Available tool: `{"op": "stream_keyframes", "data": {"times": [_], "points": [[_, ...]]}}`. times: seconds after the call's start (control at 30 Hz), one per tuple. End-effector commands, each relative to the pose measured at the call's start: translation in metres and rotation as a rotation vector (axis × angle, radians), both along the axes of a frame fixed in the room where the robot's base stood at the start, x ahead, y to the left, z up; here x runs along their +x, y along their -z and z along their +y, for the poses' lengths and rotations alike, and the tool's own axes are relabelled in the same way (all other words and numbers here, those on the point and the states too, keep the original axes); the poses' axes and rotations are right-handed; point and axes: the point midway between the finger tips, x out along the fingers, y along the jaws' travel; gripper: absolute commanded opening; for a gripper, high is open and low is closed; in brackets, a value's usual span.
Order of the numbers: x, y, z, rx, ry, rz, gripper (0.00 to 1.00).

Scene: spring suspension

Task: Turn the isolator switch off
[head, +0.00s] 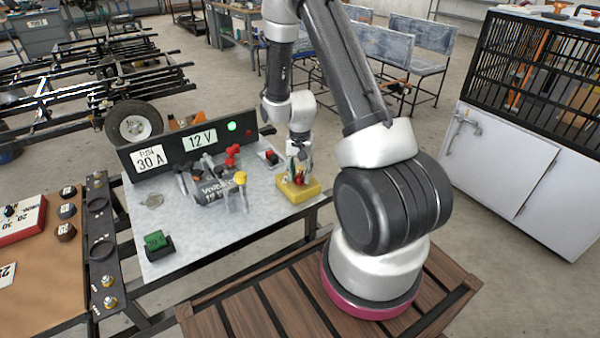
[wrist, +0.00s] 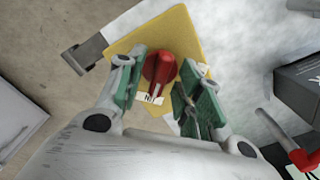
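The isolator switch is a yellow box (head: 304,192) with a red knob (wrist: 160,67) on top, at the right edge of the metal bench. In the wrist view the yellow plate (wrist: 188,35) lies under the knob, with a small white label (wrist: 151,99) that is too small to read. The knob's handle points toward the label. My gripper (wrist: 163,88) is over the switch with its green-padded fingers apart, one on each side of the knob. A gap shows on both sides. In the head view my gripper (head: 299,172) partly hides the knob.
A black panel (head: 170,150) marked 30 A and 12 V, with a lit green lamp (head: 231,126), runs behind. A green block (head: 156,242) sits at the bench's front left. Bare bench lies between.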

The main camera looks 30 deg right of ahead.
Motion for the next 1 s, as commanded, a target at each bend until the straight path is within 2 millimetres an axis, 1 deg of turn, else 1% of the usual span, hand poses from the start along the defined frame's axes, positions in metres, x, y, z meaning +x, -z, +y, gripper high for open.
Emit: {"op": "stream_keyframes", "data": {"times": [0.07,0.1,0.17,0.2,0.3,0.67,0.87,1.0], "points": [[0.0000,-0.0002,0.0000,0.000,0.000,0.000,0.36],[0.0000,-0.0002,0.0000,0.000,0.000,0.000,0.34],[-0.0001,-0.0002,0.0001,0.000,0.000,0.000,0.23],[-0.0001,-0.0002,0.0000,0.000,0.000,0.000,0.16],[-0.0002,-0.0003,0.0001,0.000,0.000,0.000,0.00],[-0.0002,-0.0004,0.0001,0.001,-0.030,0.001,0.00],[-0.0003,-0.0004,0.0001,0.001,-0.125,0.001,0.00],[-0.0003,-0.0004,0.0001,0.001,-0.234,0.001,0.00]]}}
